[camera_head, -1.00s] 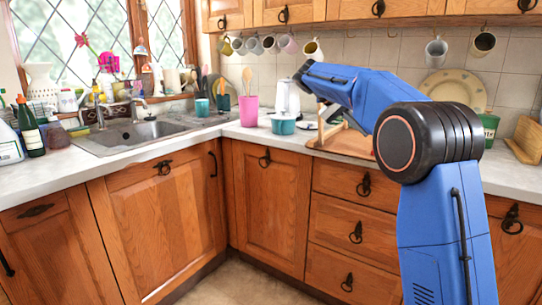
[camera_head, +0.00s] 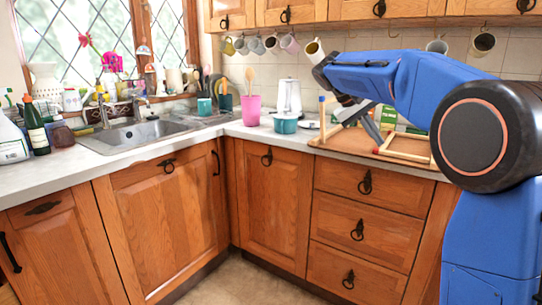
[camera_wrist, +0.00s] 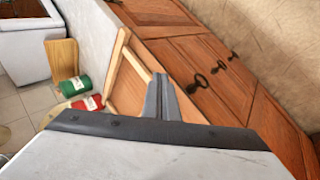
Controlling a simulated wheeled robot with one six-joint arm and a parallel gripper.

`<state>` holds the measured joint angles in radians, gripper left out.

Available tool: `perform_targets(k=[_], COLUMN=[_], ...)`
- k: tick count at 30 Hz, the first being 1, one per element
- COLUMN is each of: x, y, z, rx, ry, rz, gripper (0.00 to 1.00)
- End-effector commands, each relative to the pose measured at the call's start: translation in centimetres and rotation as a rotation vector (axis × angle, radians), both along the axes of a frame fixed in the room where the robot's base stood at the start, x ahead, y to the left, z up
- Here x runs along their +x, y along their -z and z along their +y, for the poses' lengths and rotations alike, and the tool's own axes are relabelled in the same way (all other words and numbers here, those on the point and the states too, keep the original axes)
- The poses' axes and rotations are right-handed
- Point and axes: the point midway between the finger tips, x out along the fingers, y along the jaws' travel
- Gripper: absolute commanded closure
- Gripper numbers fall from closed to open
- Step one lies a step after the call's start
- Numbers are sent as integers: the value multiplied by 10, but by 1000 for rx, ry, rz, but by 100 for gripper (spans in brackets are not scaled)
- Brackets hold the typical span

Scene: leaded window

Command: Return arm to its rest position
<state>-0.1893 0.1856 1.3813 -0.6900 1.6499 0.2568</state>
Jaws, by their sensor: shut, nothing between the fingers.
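My blue arm (camera_head: 415,80) reaches from the right over the counter in the head view. My gripper (camera_head: 372,128) hangs at its end, pointing down and right above a wooden board with a light wooden frame (camera_head: 405,155). In the wrist view my gripper (camera_wrist: 162,90) shows as two grey fingers lying together, with nothing between them. The wooden frame (camera_wrist: 122,50) shows just beyond the fingers; I cannot tell how far apart they are.
A pink cup (camera_head: 250,110), a teal pot (camera_head: 284,124) and a white kettle (camera_head: 289,95) stand left of my gripper. Mugs hang above, including a cream one (camera_head: 314,50) close to my arm. Green and red tins (camera_wrist: 82,92) stand near the board.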

Motion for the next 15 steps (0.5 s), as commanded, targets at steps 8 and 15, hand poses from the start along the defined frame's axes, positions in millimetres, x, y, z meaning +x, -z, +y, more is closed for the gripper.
perform_targets(k=[8, 15], x=[-75, -139], y=[16, 39], z=[-9, -10], rx=[121, 224], ry=[-68, -119], rz=[-14, -39], gripper=[100, 100])
